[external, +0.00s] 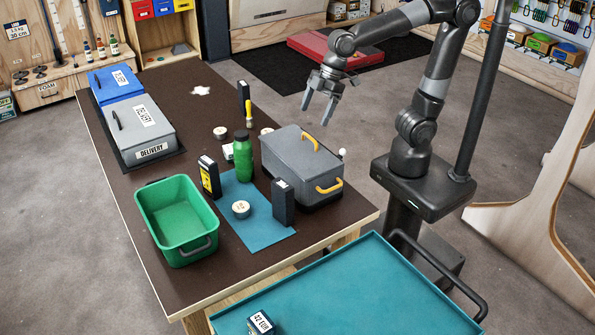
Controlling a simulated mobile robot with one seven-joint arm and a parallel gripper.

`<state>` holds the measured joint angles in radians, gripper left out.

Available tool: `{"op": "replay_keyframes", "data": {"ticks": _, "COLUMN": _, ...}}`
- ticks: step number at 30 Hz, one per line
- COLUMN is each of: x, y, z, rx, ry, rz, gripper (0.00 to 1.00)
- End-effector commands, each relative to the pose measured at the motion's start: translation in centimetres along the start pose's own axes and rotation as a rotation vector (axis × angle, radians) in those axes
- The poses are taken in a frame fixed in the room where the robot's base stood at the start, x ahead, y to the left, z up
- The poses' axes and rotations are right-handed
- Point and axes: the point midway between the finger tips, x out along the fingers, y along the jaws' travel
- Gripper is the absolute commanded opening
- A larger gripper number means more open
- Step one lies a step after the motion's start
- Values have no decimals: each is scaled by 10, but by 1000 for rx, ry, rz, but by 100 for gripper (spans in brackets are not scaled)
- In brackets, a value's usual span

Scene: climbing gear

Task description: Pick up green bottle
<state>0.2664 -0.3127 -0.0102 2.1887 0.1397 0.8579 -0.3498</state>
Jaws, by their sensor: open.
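A green bottle (243,160) with a dark cap stands upright on the brown table, at the back edge of a blue mat (262,236). My gripper (318,113) is open and empty, with its fingers pointing down. In the picture it is up and to the right of the bottle, above the grey box and apart from both.
A grey box (284,152) with yellow handles stands right of the bottle. A green bin (164,207) stands front left; delivery boxes (138,129) are at the back left. A yellow-handled tool (249,113) stands behind.

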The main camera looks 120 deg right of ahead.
Motion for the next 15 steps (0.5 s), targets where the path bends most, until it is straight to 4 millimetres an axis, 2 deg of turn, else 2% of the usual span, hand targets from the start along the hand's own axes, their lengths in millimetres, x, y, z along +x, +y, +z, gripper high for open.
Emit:
{"op": "replay_keyframes", "data": {"ticks": 1, "x": 10, "y": 17, "z": -12, "rx": 9, "ry": -10, "rz": 1, "gripper": 84}}
{"op": "replay_keyframes", "data": {"ticks": 6, "x": 39, "y": 70, "z": -45, "rx": 14, "ry": -23, "rz": 0, "gripper": 84}}
{"op": "replay_keyframes", "data": {"ticks": 10, "x": 65, "y": 117, "z": -63, "rx": 19, "ry": -30, "rz": 0, "gripper": 84}}
{"op": "replay_keyframes", "data": {"ticks": 15, "x": 98, "y": 175, "z": -74, "rx": 22, "ry": -35, "rz": 1, "gripper": 84}}
